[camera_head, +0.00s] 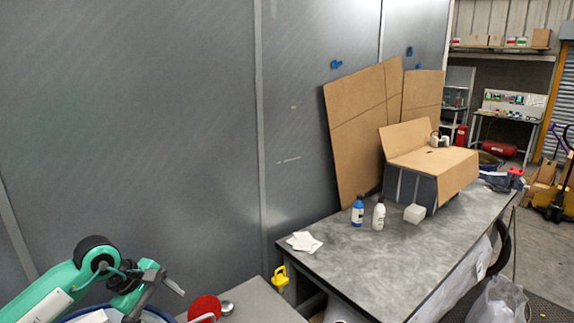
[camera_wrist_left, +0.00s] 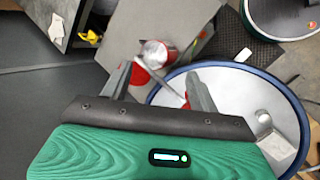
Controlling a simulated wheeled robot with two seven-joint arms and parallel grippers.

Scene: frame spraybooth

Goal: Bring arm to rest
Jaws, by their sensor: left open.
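My left arm, teal and black, comes in at the lower left of the head view, with its left gripper (camera_head: 160,297) low in the picture. In the left wrist view the two dark fingers of the left gripper (camera_wrist_left: 160,70) stand apart with nothing held between them. A red and white round thing (camera_wrist_left: 155,54) shows beyond the fingers on a grey surface. In the head view a red round thing (camera_head: 205,307) is just right of the gripper. My right gripper is in neither view.
A grey low table (camera_head: 255,303) is right of the gripper. A yellow thing (camera_head: 280,277) hangs by the grey workbench (camera_head: 345,265). The bench holds white cloths (camera_head: 304,242), a blue bottle (camera_head: 358,211), a white bottle (camera_head: 379,216) and a cardboard-topped box (camera_head: 430,170). A grey wall stands behind.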

